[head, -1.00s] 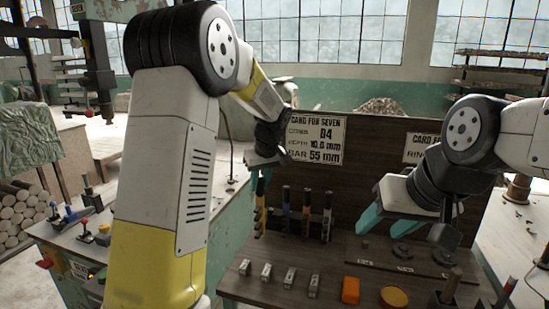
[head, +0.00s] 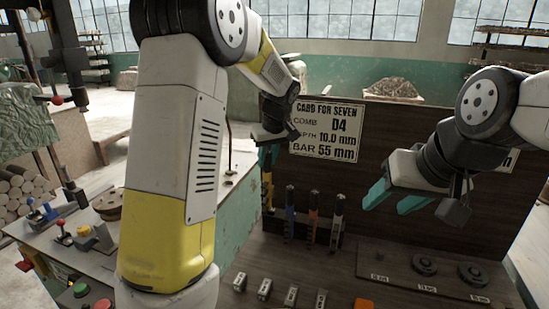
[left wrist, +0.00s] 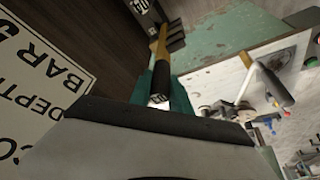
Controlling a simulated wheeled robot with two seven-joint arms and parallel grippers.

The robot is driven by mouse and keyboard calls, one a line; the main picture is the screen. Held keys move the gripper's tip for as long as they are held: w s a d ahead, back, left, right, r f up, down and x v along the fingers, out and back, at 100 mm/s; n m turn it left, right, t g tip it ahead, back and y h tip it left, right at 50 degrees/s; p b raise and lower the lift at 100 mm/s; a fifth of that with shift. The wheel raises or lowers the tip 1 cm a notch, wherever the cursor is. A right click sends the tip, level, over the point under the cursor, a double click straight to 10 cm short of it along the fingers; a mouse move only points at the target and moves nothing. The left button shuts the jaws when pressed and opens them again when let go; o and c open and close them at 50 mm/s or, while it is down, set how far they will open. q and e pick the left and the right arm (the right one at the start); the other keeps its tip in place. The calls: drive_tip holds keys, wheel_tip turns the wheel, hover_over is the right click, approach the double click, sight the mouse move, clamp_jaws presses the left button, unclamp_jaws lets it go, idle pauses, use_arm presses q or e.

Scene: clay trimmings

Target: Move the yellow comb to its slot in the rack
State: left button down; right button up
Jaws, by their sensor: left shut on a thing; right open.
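My left gripper (head: 268,154) is shut on the yellow comb (head: 267,190), which hangs upright below the teal fingers at the left end of the rack (head: 335,242). In the left wrist view the yellow comb (left wrist: 162,47) shows its dark handle between the teal fingers, its yellow part pointing away toward the dark rack base. I cannot tell whether its lower end is inside a slot. Blue (head: 289,213), red (head: 312,217) and pale-banded (head: 337,222) combs stand upright in the rack to its right. My right gripper (head: 392,198) is open and empty, above the bench to the right.
A card on the dark back panel (head: 327,129) reads comb 04, depth 10.0 mm, bar 55 mm. Several small metal blocks (head: 265,289) lie in front of the rack. A board with dark discs (head: 424,265) lies at right. A tool-covered side table (head: 100,235) stands at left.

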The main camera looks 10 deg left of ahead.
sight(269, 181)
use_arm(q)
drive_tip(key=shift+f, duration=5)
drive_tip(key=c, duration=1.1)
unclamp_jaws()
drive_tip(key=shift+s, duration=0.1)
drive_tip(key=shift+r, duration=0.1)
